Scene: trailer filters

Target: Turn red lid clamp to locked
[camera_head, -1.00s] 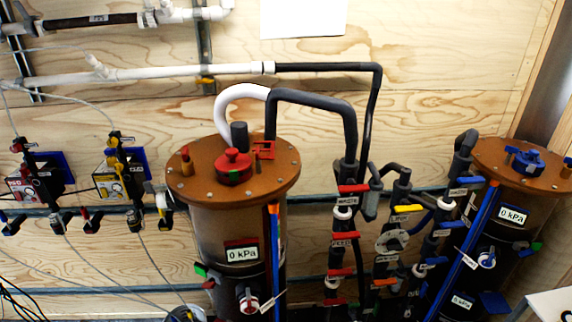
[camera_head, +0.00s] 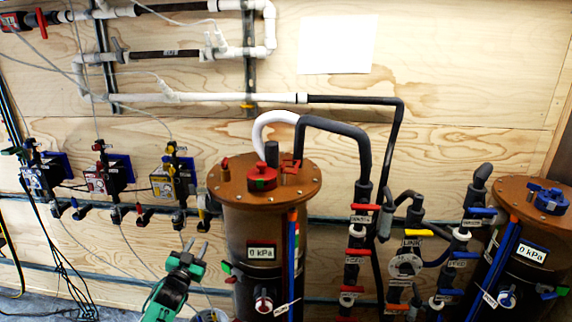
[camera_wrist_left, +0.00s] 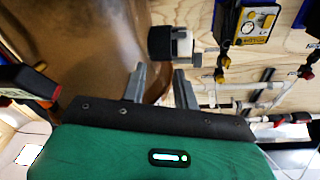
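The red lid (camera_head: 262,178) sits on the brown top plate (camera_head: 305,186) of the left filter tank. A red clamp-like bracket (camera_head: 291,165) stands beside it on the same plate. Which way the clamp is turned is too small to tell. My left gripper (camera_head: 196,249) is green with grey fingers, left of the tank and below its top plate, apart from the lid. In the left wrist view its two fingers (camera_wrist_left: 161,82) are spread with nothing between them, near the brown tank. My right gripper is not in view.
A second tank with a blue lid (camera_head: 551,200) stands at the right. Valves and dark pipes (camera_head: 362,200) fill the space between the tanks. Small pumps (camera_head: 108,178) and thin hoses are at the left. A white pipe (camera_head: 272,125) arches over the left tank.

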